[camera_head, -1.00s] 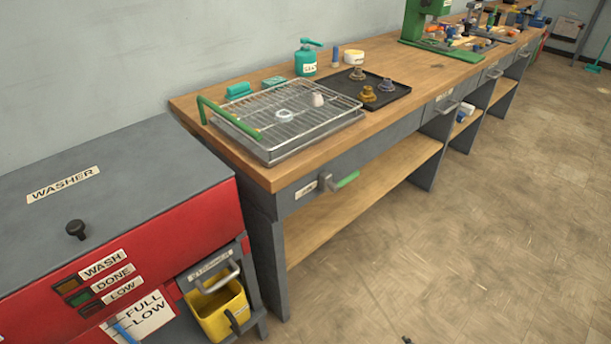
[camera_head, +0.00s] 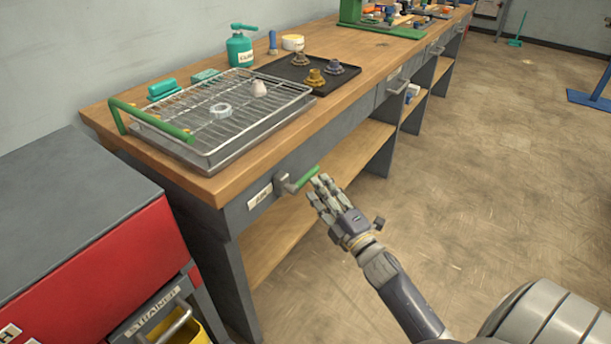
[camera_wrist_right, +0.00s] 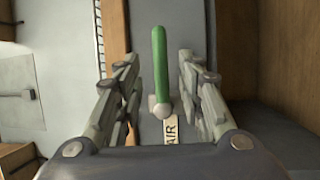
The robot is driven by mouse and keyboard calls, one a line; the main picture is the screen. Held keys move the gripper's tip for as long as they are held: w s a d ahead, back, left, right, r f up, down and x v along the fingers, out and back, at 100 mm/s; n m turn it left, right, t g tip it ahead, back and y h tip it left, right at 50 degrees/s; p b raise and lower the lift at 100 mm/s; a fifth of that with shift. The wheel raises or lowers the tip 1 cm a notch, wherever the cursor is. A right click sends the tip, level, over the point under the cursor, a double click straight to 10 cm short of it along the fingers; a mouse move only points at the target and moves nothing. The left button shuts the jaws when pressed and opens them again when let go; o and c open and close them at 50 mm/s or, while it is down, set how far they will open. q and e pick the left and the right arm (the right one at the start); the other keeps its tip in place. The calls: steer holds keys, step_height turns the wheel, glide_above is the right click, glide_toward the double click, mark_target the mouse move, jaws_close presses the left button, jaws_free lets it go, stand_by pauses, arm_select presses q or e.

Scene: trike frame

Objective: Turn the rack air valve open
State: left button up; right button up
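The rack air valve has a green lever handle (camera_head: 305,178) on a grey body (camera_head: 284,183), fixed to the front of the bench beside a label reading AIR (camera_head: 260,196). In the head view the lever sticks out to the right along the bench front. My right gripper (camera_head: 322,190) is at the lever's free end. In the right wrist view the green lever (camera_wrist_right: 160,62) stands between the two spread fingers of my right gripper (camera_wrist_right: 163,85), with a gap on each side. The AIR label (camera_wrist_right: 171,131) shows below it. My left gripper is not in view.
A wire drying rack (camera_head: 222,112) with a green handle stands on the wooden bench (camera_head: 340,85), above the valve. A black tray (camera_head: 300,72) with several fittings is behind it. The red and grey washer (camera_head: 110,255) is at left.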

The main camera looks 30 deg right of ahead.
mark_target(308, 173)
steer(key=shift+w+r, duration=0.15)
steer(key=shift+w, duration=0.85)
steer(key=shift+w+r, duration=0.2)
steer(key=shift+w, duration=0.85)
steer(key=shift+w+r, duration=0.15)
steer(key=shift+w, duration=0.85)
jaws_close()
